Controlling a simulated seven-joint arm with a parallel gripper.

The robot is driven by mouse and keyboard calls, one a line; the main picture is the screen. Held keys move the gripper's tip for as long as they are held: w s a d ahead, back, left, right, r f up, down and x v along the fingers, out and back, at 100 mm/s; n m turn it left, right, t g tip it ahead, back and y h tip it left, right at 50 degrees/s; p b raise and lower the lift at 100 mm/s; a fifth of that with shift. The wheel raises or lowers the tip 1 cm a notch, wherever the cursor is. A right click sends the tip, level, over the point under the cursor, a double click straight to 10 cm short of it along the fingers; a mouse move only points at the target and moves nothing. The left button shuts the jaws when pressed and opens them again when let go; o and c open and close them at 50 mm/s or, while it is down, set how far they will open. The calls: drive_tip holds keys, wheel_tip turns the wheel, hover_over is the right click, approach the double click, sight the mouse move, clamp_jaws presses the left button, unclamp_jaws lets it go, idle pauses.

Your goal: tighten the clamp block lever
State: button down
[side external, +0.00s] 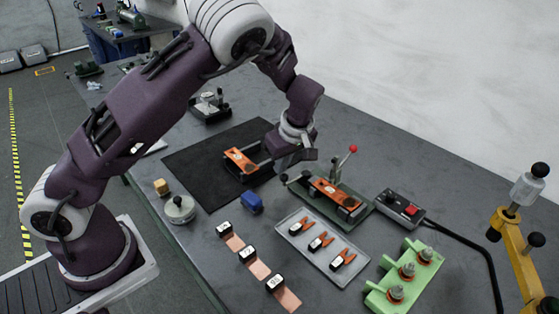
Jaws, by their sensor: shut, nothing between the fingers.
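A clamp fixture stands on a green base plate (362,219) right of centre, with an orange block (323,187) across it. An upright lever with a red ball knob (352,149) rises at its back. A second, low lever with a dark knob (285,178) sticks out at its left end. My gripper (283,167) points down just behind and above that dark knob. It is shut with nothing held. Whether it touches the lever, I cannot tell; the fingertips are small and dark here.
Another orange-topped block (240,160) sits on a black mat (195,165), close left of my gripper. A switch box (401,206) is at right.

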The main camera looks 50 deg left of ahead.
drive_tip(key=shift+s+d, duration=0.1)
drive_tip(key=shift+d, duration=0.4)
idle(0.3)
wheel_tip(320, 180, up, 11)
idle(0.6)
drive_tip(key=shift+s, duration=0.1)
